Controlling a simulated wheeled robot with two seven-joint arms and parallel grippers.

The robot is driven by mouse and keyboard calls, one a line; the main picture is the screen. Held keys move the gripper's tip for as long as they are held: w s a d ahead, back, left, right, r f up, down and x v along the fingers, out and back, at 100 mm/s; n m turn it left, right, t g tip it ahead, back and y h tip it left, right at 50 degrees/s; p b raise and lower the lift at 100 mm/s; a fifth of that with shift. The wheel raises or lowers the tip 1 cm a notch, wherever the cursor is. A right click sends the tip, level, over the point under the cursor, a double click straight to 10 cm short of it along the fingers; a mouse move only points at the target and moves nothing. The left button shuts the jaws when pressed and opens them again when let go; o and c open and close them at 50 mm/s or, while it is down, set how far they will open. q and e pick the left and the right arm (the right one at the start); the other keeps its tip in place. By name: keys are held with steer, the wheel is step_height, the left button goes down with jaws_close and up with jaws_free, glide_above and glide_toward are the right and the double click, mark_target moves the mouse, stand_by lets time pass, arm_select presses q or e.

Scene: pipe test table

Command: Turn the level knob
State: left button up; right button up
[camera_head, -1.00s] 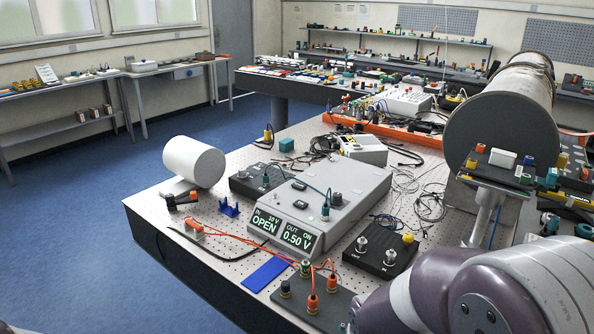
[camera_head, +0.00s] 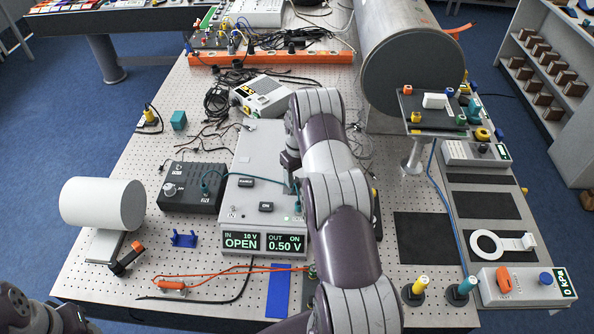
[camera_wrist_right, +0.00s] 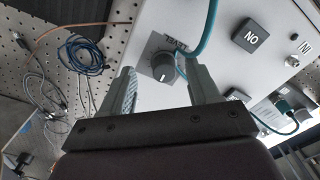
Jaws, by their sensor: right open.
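The level knob (camera_wrist_right: 163,66) is a dark round knob with a light pointer line, on a grey square plate marked LEVEL on top of the pale grey box (camera_head: 258,150). In the head view my right arm hides the knob. My right gripper (camera_wrist_right: 165,82) is open, its two fingers on either side of the knob, with gaps showing between them and it. I cannot tell the height gap. In the head view the right gripper (camera_head: 289,168) is over the box's right side. The box's front displays (camera_head: 264,243) read "IN 10 V OPEN" and "OUT ON 0.50 V". My left gripper is out of view.
A teal cable (camera_wrist_right: 207,30) runs close by the knob and right finger. A black ON button (camera_wrist_right: 250,36) is nearby. A dark box (camera_head: 192,187) stands left of the grey box. A large pipe (camera_head: 410,70) stands behind right. Orange leads (camera_head: 215,274) lie in front.

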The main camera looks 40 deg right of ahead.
mark_target(294, 179)
steer(key=w+f, duration=0.1)
steer(key=d+f, duration=0.1)
steer(key=w+f, duration=0.1)
steer(key=f, duration=0.1)
steer(key=shift+w+d+p, duration=0.3)
steer(key=shift+w+d, duration=0.05)
steer(key=a, duration=0.3)
steer(key=shift+s+r, duration=0.3)
steer(key=shift+s+d, duration=0.15)
steer(key=shift+s, duration=0.05)
steer(key=shift+d+f, duration=0.1)
steer(key=shift+d, duration=0.25)
steer(key=c, duration=0.4)
steer(key=shift+d+f, duration=0.15)
steer(key=shift+d, duration=0.1)
steer(key=c, duration=0.5)
steer(key=shift+w+a, duration=0.1)
steer(key=shift+w, duration=0.05)
steer(key=shift+c, duration=0.6)
steer(key=shift+a, duration=0.15)
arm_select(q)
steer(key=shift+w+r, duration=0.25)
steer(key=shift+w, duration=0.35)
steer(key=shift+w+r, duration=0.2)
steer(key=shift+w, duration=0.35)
